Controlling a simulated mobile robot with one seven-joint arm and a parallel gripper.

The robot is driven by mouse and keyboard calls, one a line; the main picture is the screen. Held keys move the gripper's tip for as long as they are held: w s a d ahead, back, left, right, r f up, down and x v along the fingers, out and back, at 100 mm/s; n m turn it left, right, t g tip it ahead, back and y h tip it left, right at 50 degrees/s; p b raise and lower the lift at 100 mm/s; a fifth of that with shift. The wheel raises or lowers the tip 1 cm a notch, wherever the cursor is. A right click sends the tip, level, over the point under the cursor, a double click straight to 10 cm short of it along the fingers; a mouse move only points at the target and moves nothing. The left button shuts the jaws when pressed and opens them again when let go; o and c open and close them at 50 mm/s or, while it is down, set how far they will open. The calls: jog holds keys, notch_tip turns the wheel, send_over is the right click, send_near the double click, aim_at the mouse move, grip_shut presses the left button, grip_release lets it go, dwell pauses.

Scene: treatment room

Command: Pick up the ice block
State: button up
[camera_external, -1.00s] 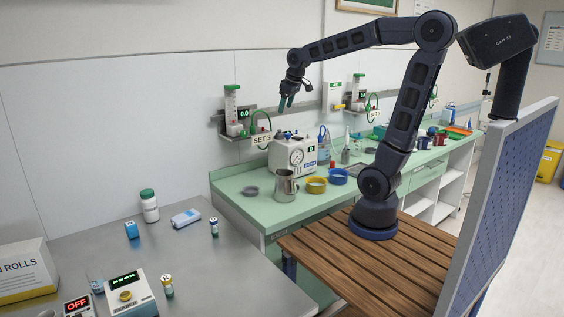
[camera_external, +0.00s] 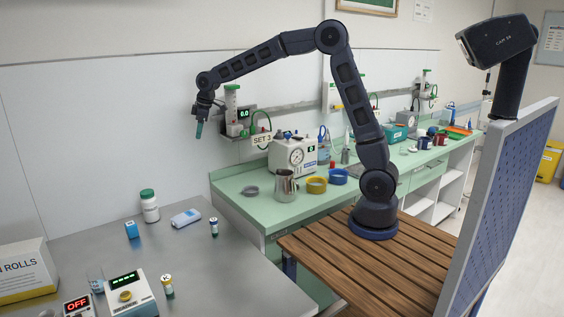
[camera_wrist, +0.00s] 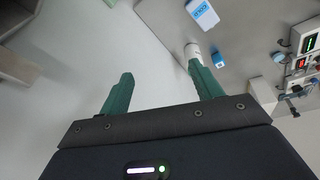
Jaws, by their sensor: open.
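A pale blue and white block (camera_external: 186,218), which looks like the ice block, lies flat on the grey metal table (camera_external: 215,270) at the left, near the wall. In the wrist view the block (camera_wrist: 203,14) is at the top, beyond the fingers. My gripper (camera_external: 199,131) hangs high above the table's back area, well clear of the block. In the wrist view its two green fingers (camera_wrist: 160,75) are spread apart with nothing between them.
A white bottle with a green cap (camera_external: 149,206) and a small blue box (camera_external: 131,230) stand left of the block. A small vial (camera_external: 214,227) stands to its right. Bare table lies in front of the block.

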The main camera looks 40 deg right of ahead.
jog(key=a+f+n+g, duration=0.1)
jog(key=a+f, duration=0.4)
jog(key=a, duration=0.3)
jog(key=a+f+n, duration=0.2)
jog(key=a+f, duration=0.3)
jog(key=a, duration=0.3)
jog(key=n+g+y, duration=0.1)
jog(key=n, duration=0.2)
send_near(130, 223)
notch_tip(130, 223, down, 2)
jog(key=x, duration=0.5)
jog(key=shift+w+a+f, duration=0.15)
jog(key=shift+f, duration=0.2)
jog(key=x, duration=0.5)
jog(key=shift+s+a+r, duration=0.1)
jog(key=shift+s+a, duration=0.05)
jog(key=shift+s, duration=0.2)
jog(key=c, duration=1.1)
jog(key=shift+r, duration=0.1)
